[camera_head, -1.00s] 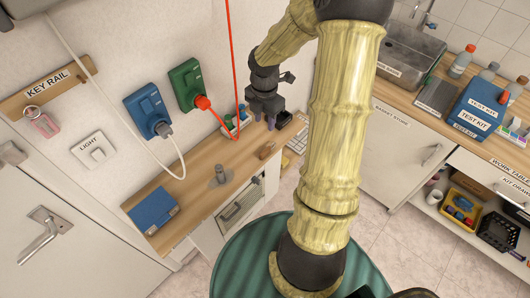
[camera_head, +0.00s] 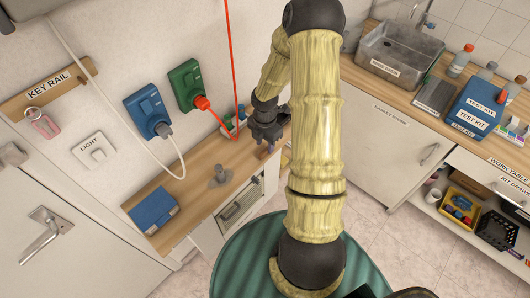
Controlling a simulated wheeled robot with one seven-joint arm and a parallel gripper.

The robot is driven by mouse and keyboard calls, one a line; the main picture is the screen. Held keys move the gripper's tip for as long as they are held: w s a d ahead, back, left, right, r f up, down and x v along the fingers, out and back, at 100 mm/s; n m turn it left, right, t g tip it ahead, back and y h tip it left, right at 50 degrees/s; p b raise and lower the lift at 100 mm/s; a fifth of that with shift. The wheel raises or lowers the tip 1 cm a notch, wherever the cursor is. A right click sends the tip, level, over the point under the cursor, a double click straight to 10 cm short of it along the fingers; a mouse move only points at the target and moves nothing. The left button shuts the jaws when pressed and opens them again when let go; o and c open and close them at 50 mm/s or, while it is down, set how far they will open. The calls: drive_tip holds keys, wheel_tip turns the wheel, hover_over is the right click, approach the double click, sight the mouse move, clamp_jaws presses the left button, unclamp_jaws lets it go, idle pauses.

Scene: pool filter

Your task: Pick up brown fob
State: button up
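A small brown block-like thing, which looks like the brown fob (camera_head: 262,153), lies on the wooden counter (camera_head: 198,190) near its front edge. My gripper (camera_head: 265,146) points down right above and behind it, partly covering it. Its fingers look apart, with the fob at or just below the tips. I cannot tell whether they touch it. A pink tag on a ring (camera_head: 45,125) hangs from the key rail (camera_head: 48,88) on the left wall.
A grey fitting (camera_head: 219,175) and a blue box (camera_head: 153,209) stand on the counter to the left. A blue socket box (camera_head: 148,111) with a white cable and a green one (camera_head: 189,84) with a red cable (camera_head: 231,70) are on the wall.

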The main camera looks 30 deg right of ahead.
sight(265, 150)
drive_tip(key=shift+w+d+f+p, duration=0.15)
drive_tip(key=shift+f+p, duration=0.25)
drive_tip(key=shift+f, duration=0.95)
drive_tip(key=shift+w+f+p, duration=0.1)
drive_tip(key=shift+f+p, duration=0.25)
drive_tip(key=shift+f, duration=0.95)
clamp_jaws()
